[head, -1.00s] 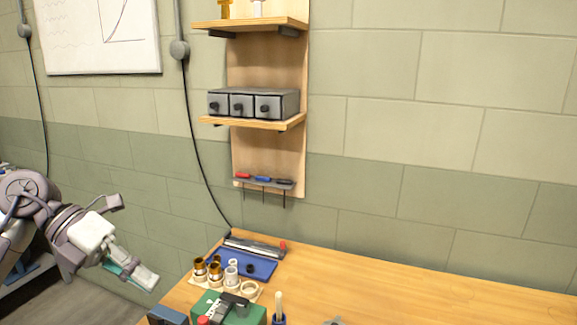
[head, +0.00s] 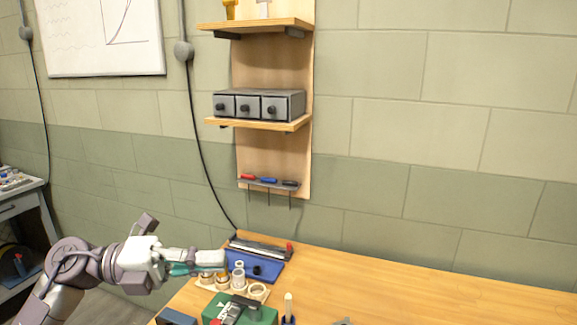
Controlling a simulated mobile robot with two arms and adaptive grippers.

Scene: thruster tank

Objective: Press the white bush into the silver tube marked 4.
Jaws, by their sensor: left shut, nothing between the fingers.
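My left gripper (head: 222,262) is shut and empty, reaching in from the left. Its fingertips are over or just in front of the back of the tube group; I cannot tell whether they touch anything. Silver tubes (head: 238,279) stand upright just right of the fingertips, beside brass-coloured tubes (head: 222,283) partly hidden by the gripper. The number 4 is too small to read. A small pale piece (head: 239,265) shows at the back of the silver tubes; I cannot tell whether it is the white bush. My right gripper is not in view.
A blue tray (head: 268,270) with a small black part lies behind the tubes. A green block (head: 262,315) with a dark device stands in front. A pale ring (head: 257,290) is to the right.

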